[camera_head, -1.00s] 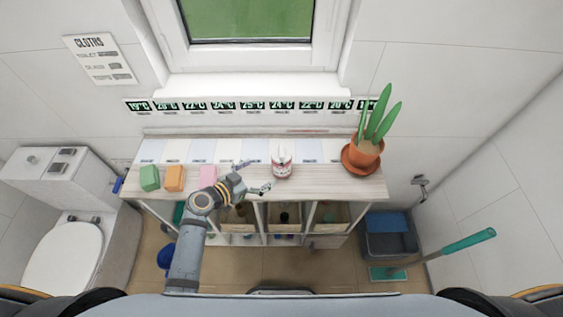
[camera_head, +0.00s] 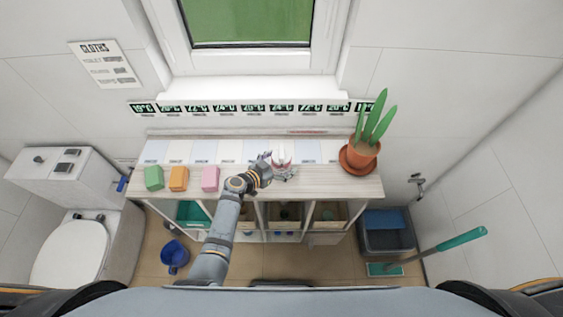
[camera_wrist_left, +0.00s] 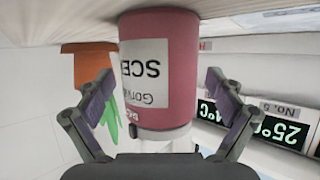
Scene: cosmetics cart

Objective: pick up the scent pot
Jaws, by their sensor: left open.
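The scent pot (camera_head: 281,160) stands on the right half of the cart top, partly covered by my left gripper. In the left wrist view the scent pot (camera_wrist_left: 160,65) looks upside down, with a dull pink body, a white label reading "SCE…" and a white part below it in the picture. My left gripper (camera_head: 276,168) is open at the pot. In the left wrist view my left gripper's fingers (camera_wrist_left: 158,92) are on either side of the pot, apparently without gripping it. My right gripper is not in view.
A strip of temperature displays (camera_head: 253,107) runs along the wall behind.

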